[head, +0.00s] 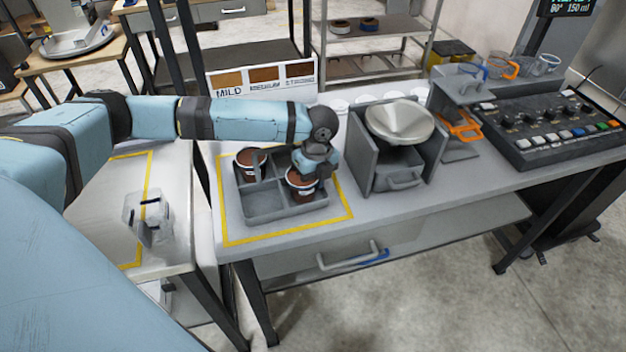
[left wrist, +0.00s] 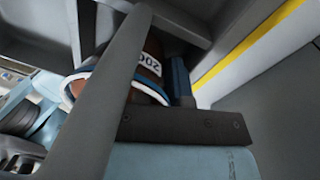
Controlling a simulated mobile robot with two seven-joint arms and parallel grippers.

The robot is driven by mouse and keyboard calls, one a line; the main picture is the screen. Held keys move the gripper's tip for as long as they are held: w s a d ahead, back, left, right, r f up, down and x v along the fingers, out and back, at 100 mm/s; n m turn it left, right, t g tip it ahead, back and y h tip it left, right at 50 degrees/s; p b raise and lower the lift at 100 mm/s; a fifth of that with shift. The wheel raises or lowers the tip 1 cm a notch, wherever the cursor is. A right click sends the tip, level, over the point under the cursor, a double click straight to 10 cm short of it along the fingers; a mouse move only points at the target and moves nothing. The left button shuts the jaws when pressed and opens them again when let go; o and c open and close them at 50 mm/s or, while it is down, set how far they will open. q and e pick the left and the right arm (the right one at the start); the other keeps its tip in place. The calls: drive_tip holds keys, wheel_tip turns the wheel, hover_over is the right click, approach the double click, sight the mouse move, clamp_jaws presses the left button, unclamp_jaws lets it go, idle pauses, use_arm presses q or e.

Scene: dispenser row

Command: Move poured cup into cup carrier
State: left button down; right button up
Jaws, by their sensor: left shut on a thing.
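The grey cup carrier (head: 262,214) stands on the bench inside a yellow outline and is divided into compartments. One brown-filled cup with a white rim (head: 244,160) sits in its back left compartment. My left gripper (head: 308,172) is shut on a second brown-filled cup (head: 297,184) at the carrier's right side. That cup looks upright, low among the carrier walls; whether it touches the floor of a compartment I cannot tell. In the left wrist view the held cup (left wrist: 150,67) shows a "200" label and a blue band, partly hidden by a grey bar. My right gripper is out of view.
A grey dispenser with a metal funnel (head: 398,122) stands right of the carrier. Beyond it are an orange-handled piece (head: 462,130) and a button panel (head: 545,125). A sign (head: 262,80) stands behind. A clear container (head: 148,215) is on the left table.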

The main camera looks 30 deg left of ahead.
use_arm(q)
drive_tip(key=c, duration=1.5)
unclamp_jaws()
drive_tip(key=shift+o, duration=0.2)
wheel_tip(320, 180, up, 12)
drive_tip(key=w, duration=0.1)
drive_tip(key=shift+d, duration=0.3)
